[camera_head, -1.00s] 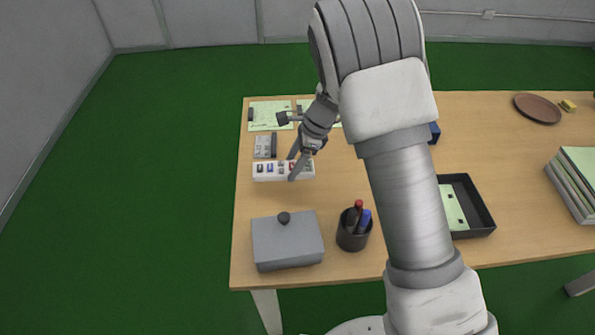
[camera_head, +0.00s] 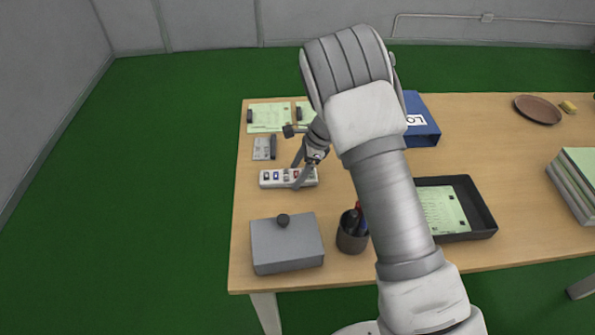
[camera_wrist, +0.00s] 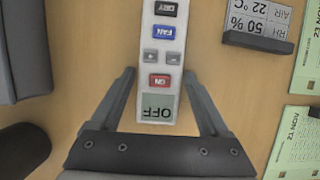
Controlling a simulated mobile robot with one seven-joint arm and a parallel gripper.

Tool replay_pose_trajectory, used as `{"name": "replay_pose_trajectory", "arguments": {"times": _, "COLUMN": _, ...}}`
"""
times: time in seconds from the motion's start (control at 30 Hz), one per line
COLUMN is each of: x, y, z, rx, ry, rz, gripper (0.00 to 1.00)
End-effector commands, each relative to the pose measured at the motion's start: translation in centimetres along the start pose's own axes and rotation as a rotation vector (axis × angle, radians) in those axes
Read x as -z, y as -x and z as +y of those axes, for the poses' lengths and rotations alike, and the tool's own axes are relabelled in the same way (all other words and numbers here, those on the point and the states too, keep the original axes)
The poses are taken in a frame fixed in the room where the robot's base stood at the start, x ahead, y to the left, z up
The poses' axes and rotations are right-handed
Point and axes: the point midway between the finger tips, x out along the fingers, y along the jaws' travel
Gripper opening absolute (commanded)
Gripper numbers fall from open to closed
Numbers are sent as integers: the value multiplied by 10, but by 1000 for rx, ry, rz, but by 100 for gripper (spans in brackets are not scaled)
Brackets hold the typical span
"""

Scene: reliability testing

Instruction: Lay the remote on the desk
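The remote (camera_head: 272,179) is a slim white bar with small coloured buttons. It appears to lie flat on the left part of the wooden desk (camera_head: 330,205). In the wrist view the remote (camera_wrist: 162,60) shows buttons marked DRY, FAN and ON, and a greenish display reading OFF. My gripper (camera_wrist: 160,75) is open, with one finger on each side of the remote's display end and a visible gap on both sides. In the head view my gripper (camera_head: 298,174) is low over the remote's right half and partly covers it.
A small grey climate display (camera_head: 263,148) and green sheets (camera_head: 268,117) lie behind the remote. A grey box (camera_head: 287,245) and a dark pen cup (camera_head: 351,236) stand in front. A blue binder (camera_head: 424,128) and a black tray (camera_head: 484,222) are to the right.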

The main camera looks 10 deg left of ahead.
Motion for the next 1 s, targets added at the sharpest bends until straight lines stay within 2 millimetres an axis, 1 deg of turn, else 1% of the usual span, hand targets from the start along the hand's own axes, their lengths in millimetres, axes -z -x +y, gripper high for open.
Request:
{"name": "replay_pose_trajectory", "arguments": {"times": 0.03, "x": 0, "y": 0, "z": 0, "rx": 0, "ry": 0, "rz": 0, "gripper": 90}}
{"name": "replay_pose_trajectory", "arguments": {"times": 0.07, "x": 0, "y": 0, "z": 0, "rx": 0, "ry": 0, "rz": 0, "gripper": 96}}
{"name": "replay_pose_trajectory", "arguments": {"times": 0.1, "x": 0, "y": 0, "z": 0, "rx": 0, "ry": 0, "rz": 0, "gripper": 97}}
{"name": "replay_pose_trajectory", "arguments": {"times": 0.33, "x": 0, "y": 1, "z": 0, "rx": 0, "ry": -1, "rz": 0, "gripper": 97}}
{"name": "replay_pose_trajectory", "arguments": {"times": 0.47, "x": -1, "y": 8, "z": 0, "rx": 1, "ry": -1, "rz": -1, "gripper": 97}}
{"name": "replay_pose_trajectory", "arguments": {"times": 0.57, "x": -1, "y": 24, "z": -1, "rx": 3, "ry": -2, "rz": -2, "gripper": 97}}
{"name": "replay_pose_trajectory", "arguments": {"times": 0.8, "x": -1, "y": 76, "z": -1, "rx": 3, "ry": -1, "rz": -1, "gripper": 97}}
{"name": "replay_pose_trajectory", "arguments": {"times": 0.9, "x": -1, "y": 94, "z": 0, "rx": 3, "ry": 0, "rz": 0, "gripper": 97}}
{"name": "replay_pose_trajectory", "arguments": {"times": 1.0, "x": -1, "y": 109, "z": -1, "rx": 3, "ry": -1, "rz": -1, "gripper": 97}}
